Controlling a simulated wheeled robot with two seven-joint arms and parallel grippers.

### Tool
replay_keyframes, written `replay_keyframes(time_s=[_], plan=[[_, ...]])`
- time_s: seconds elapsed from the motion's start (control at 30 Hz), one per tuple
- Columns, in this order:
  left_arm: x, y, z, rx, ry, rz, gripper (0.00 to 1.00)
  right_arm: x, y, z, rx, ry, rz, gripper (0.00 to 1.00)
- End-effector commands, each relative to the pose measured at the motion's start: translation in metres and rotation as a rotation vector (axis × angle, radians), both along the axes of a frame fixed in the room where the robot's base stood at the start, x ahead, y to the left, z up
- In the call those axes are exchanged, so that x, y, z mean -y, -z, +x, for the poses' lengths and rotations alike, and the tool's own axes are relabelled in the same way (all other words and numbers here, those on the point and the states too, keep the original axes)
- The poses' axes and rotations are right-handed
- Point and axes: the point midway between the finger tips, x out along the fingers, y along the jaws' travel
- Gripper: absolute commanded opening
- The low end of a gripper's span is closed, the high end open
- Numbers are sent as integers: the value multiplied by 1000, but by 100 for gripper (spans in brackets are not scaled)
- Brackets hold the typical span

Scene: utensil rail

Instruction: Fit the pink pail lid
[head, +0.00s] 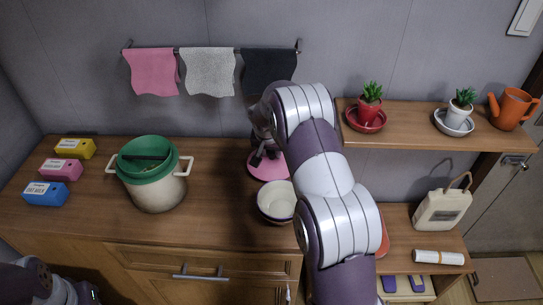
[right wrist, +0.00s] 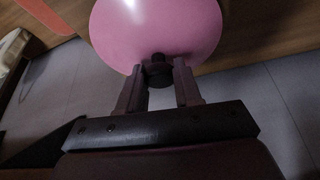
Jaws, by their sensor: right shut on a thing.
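The pink lid (head: 267,166) is a round disc with a black knob (right wrist: 158,73). My right gripper (head: 263,154) is shut on that knob. The lid also shows in the right wrist view (right wrist: 155,30), with the two fingers either side of the knob. In the head view the lid is just behind a small cream open container (head: 278,203); I cannot tell whether it touches the counter. A larger cream pail (head: 155,193) with a green top and two side handles stands to the left. My left arm shows at the bottom left corner, but its gripper is out of view.
Yellow, pink and blue labelled blocks (head: 61,170) lie at the counter's left. Pink, grey and black cloths hang from a rail (head: 230,50). A shelf (head: 420,127) at right holds two potted plants and an orange watering can (head: 511,109). Counter between pail and lid is clear.

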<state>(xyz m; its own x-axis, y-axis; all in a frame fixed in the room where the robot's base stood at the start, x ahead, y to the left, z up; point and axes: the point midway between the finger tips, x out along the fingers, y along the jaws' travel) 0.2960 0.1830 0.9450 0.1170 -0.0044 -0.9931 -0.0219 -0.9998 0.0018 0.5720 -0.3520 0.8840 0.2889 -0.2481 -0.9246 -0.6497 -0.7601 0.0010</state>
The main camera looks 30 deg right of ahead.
Motion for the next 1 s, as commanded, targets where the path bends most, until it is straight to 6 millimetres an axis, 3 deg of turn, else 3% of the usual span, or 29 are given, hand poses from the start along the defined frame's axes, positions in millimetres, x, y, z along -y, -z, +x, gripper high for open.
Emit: replay_keyframes(time_s=[0.1,0.5,0.7,0.97,1.0], plan=[[0,2,0,0,0,0,29,0,-24,1,7,1,-1,0],[0,7,0,0,0,0,29,63,-78,-69,5,6,-1,0],[0,7,0,0,0,0,29,77,-90,-85,2,2,-1,0],[0,7,0,0,0,0,29,79,-92,-86,2,0,-1,0],[0,7,0,0,0,0,29,79,-92,-86,2,0,-1,27]])
